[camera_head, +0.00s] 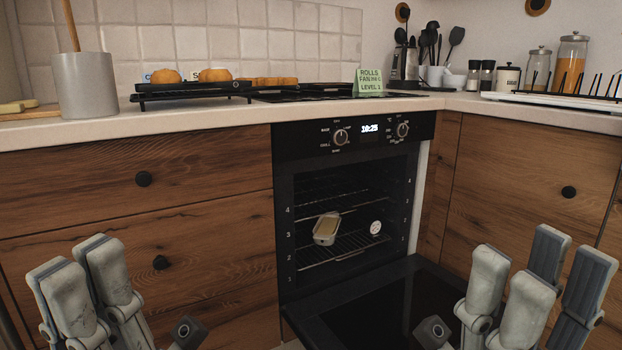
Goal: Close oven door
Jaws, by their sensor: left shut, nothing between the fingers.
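The black oven (283,215) is built into the wooden cabinets, and its cavity is open to view. The oven door (378,303) is folded down at the front, with its dark glass facing up. Its front edge is out of frame or hidden. My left gripper (83,262) is shut and empty at the lower left, in front of the drawers and apart from the door. My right gripper (537,265) is open and empty at the lower right, with its finger pairs apart. It hides part of the door's right side; I cannot tell whether it touches the door.
A loaf tin (326,229) and a round dial (376,227) are inside the oven at the racks. The counter (220,112) above holds a black tray (190,92) with rolls, a grey crock (84,85) and a green card (370,81).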

